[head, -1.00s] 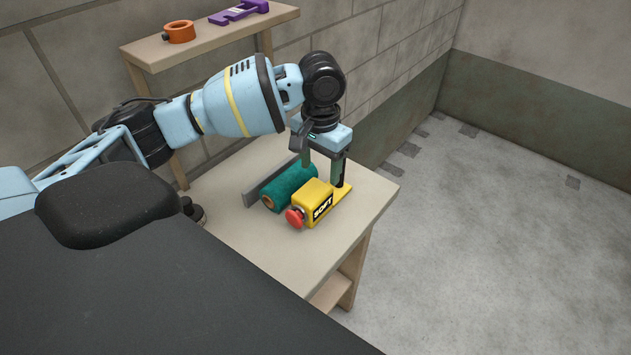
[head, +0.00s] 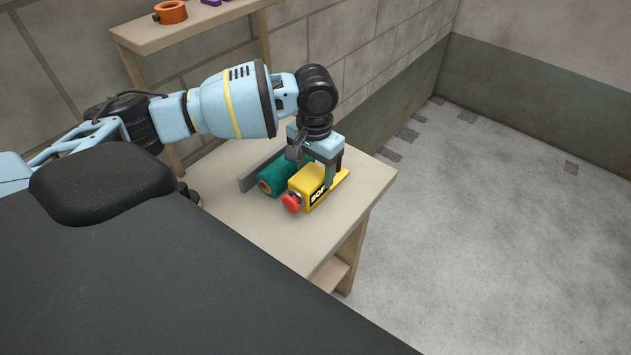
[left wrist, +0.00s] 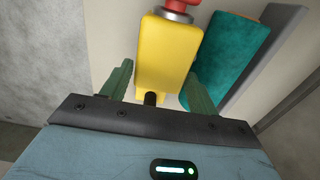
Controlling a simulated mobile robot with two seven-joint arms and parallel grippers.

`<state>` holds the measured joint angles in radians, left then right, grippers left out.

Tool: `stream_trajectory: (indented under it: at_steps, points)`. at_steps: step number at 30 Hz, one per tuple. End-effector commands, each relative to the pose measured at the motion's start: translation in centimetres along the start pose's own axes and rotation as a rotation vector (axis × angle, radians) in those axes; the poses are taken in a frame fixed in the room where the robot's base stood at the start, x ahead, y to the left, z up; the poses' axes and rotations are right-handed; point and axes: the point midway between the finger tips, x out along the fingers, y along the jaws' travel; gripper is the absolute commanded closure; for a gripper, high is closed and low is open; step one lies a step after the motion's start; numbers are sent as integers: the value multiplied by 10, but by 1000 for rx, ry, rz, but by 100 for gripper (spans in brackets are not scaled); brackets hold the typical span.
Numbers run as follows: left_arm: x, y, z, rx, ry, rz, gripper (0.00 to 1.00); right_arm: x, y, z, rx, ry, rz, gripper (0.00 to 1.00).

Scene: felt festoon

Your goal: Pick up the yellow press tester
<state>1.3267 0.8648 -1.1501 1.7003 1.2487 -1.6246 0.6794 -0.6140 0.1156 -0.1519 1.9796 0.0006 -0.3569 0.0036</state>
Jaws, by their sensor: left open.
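The yellow press tester (head: 307,187) lies on the wooden table, its red button (head: 291,203) toward the front left and dark lettering on its side. My left gripper (head: 316,178) is open and lowered over it, with a finger partly covering the lettering. In the left wrist view, the yellow tester (left wrist: 168,55) lies between the two green fingers of my left gripper (left wrist: 160,88), with a visible gap on the left side. The right finger is close to it; I cannot tell whether they touch. My right gripper is not in view.
A teal roll (head: 275,180) lies right beside the tester, with a grey bar (head: 257,171) behind it. The table's front part (head: 262,222) is clear. A higher shelf (head: 200,34) at the back holds an orange ring (head: 171,12) and a purple part.

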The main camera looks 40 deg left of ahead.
Motion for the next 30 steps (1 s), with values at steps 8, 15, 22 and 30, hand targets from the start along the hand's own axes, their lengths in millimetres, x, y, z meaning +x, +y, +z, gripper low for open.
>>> stream_trajectory:
  at_steps: [8, 15, 22, 30]
  points:
    - [19, 0, 0, 0, 1, 0, 40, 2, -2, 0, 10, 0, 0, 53]
    - [18, 0, 0, 0, 2, 0, 50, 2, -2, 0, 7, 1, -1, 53]
    - [18, 0, 0, 0, 3, 0, 74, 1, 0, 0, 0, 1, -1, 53]
    - [15, 0, -1, 0, 4, 1, 74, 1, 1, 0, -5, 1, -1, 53]
